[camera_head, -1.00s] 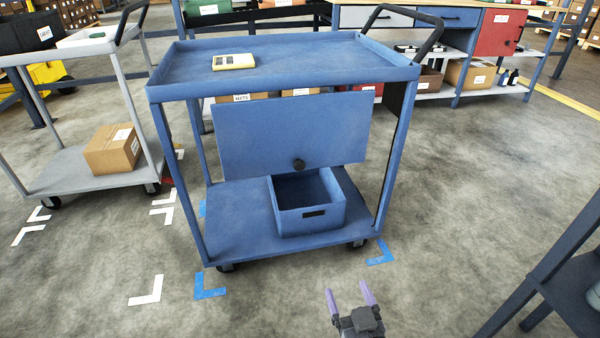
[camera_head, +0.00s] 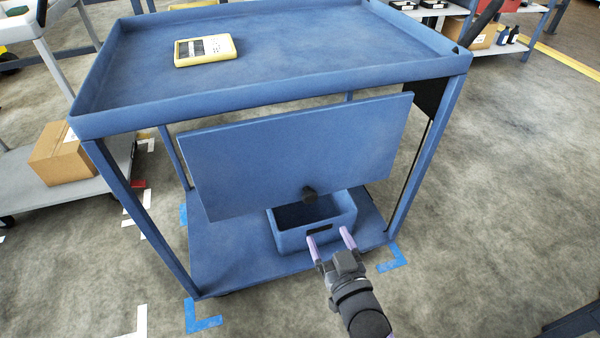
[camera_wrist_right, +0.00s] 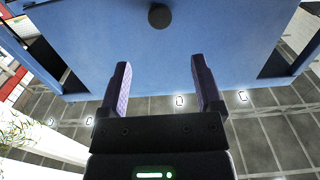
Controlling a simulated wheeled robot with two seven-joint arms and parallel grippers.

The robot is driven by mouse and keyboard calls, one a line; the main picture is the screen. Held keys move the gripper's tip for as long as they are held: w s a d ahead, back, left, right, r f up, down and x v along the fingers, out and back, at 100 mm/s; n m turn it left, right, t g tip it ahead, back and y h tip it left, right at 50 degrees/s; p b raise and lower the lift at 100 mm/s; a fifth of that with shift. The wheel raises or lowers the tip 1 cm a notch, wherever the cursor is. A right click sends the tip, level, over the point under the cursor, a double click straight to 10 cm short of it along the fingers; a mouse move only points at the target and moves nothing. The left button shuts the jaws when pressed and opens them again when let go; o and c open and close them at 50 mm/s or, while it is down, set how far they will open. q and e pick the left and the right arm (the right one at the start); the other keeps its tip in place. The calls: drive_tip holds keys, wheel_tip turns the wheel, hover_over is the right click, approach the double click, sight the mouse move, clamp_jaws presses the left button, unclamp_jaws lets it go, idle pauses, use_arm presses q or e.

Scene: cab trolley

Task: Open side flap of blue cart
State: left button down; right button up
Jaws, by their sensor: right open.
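The blue cart (camera_head: 270,83) stands ahead of me, its top tray nearest. Its side flap (camera_head: 270,150) is a flat blue panel hanging under the top, with a round dark knob (camera_head: 309,194) near its lower edge. My right gripper (camera_head: 330,238) is open and empty, in front of the blue bin and below the knob in the head view. In the right wrist view the knob (camera_wrist_right: 159,16) is beyond the open fingers (camera_wrist_right: 158,85), near the top edge, apart from them. My left gripper is not in view.
A blue bin (camera_head: 290,240) sits on the cart's lower shelf (camera_head: 225,262). A yellow device (camera_head: 206,49) lies on the top tray. A grey trolley with a cardboard box (camera_head: 60,155) stands at left. Floor at right is mostly clear.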

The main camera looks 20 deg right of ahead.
sight(311, 199)
drive_tip(key=w+b, duration=0.1)
drive_tip(key=w, duration=0.2)
drive_tip(key=w+b, duration=0.2)
drive_tip(key=w, duration=0.1)
drive_tip(key=w+b, duration=0.1)
drive_tip(key=w, duration=0.2)
drive_tip(key=shift+a+f+b, duration=0.15)
drive_tip(key=shift+f+b, duration=0.1)
drive_tip(key=shift+b, duration=0.15)
drive_tip(key=shift+w+r, duration=0.2)
drive_tip(key=shift+w, duration=0.35)
drive_tip(key=shift+r, duration=0.1)
drive_tip(key=c, duration=1.1)
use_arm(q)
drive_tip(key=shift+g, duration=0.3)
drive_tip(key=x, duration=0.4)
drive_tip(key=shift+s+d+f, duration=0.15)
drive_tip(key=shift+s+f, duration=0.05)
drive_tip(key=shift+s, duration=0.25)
use_arm(e)
clamp_jaws()
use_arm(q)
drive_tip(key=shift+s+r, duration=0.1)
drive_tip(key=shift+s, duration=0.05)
